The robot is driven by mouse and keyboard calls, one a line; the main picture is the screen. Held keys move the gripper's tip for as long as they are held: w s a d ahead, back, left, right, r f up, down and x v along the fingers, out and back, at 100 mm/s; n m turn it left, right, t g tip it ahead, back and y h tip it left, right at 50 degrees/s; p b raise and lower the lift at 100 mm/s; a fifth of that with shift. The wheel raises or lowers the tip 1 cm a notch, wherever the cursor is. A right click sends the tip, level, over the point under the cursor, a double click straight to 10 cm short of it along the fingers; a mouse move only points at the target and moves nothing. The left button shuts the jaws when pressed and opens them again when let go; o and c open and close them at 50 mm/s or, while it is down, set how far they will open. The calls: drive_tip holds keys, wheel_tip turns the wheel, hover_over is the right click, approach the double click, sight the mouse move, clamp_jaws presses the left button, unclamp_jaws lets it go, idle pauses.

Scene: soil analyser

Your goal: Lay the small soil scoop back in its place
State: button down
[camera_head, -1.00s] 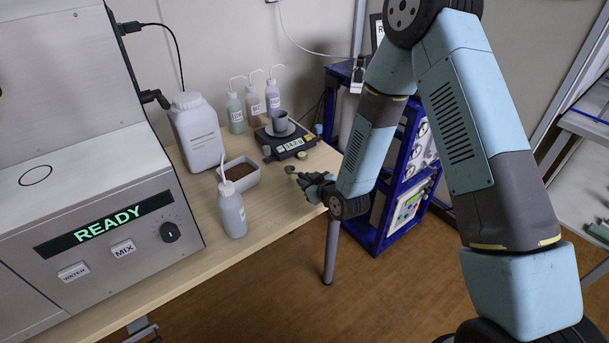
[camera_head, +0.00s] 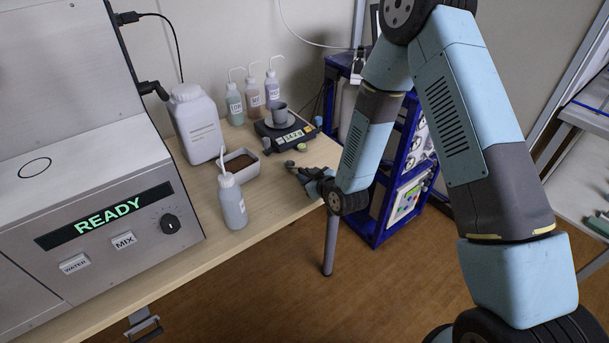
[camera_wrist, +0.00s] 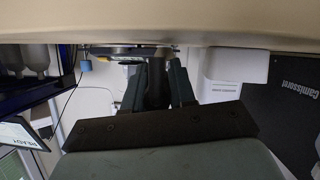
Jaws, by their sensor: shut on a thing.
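My gripper (camera_head: 303,172) is low over the right front part of the wooden table, reaching in from the right. It is shut on the small soil scoop (camera_head: 290,163), whose dark rounded end sticks out towards the scale. In the wrist view a dark upright handle (camera_wrist: 156,85) stands between the two fingers. The scoop's bowl is hard to make out there. I cannot tell whether the scoop touches the table. No marked resting place for it is clear in either view.
A white tub of soil (camera_head: 250,176) and a wash bottle (camera_head: 232,203) stand left of my gripper. A black scale (camera_head: 268,133) with a grey cup (camera_head: 280,112) is behind it. A blue rack (camera_head: 376,230) stands right of the table. Bare table lies between the tub and gripper.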

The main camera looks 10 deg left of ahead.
drive_tip(key=shift+f, duration=0.3)
drive_tip(key=c, duration=0.8)
unclamp_jaws()
drive_tip(key=shift+c, duration=0.2)
drive_tip(key=shift+s, duration=0.1)
